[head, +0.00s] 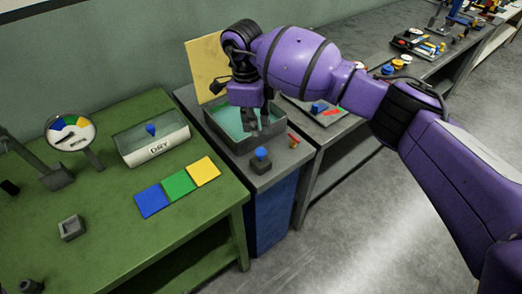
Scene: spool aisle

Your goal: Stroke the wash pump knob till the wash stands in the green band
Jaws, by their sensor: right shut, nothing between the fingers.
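A grey basin (240,151) of teal liquid stands on the grey bench in the middle. A blue knob (261,153) on a small dark block stands at the bench's front, just in front of the basin. It looks like the pump knob. My right gripper (258,129) is shut and empty, pointing down over the basin, behind and apart from the knob. The arm hides part of the basin. I cannot make out a green band on the basin. A round dial (71,132) with coloured sectors, green among them, stands on the left bench. My left gripper is out of view.
On the green bench (110,225) are a clear tray marked DRY (158,149) holding a blue piece, blue, green and yellow squares (179,185), and a small grey block (72,228). A yellowish board (206,65) stands behind the basin. More benches run right; open floor lies in front.

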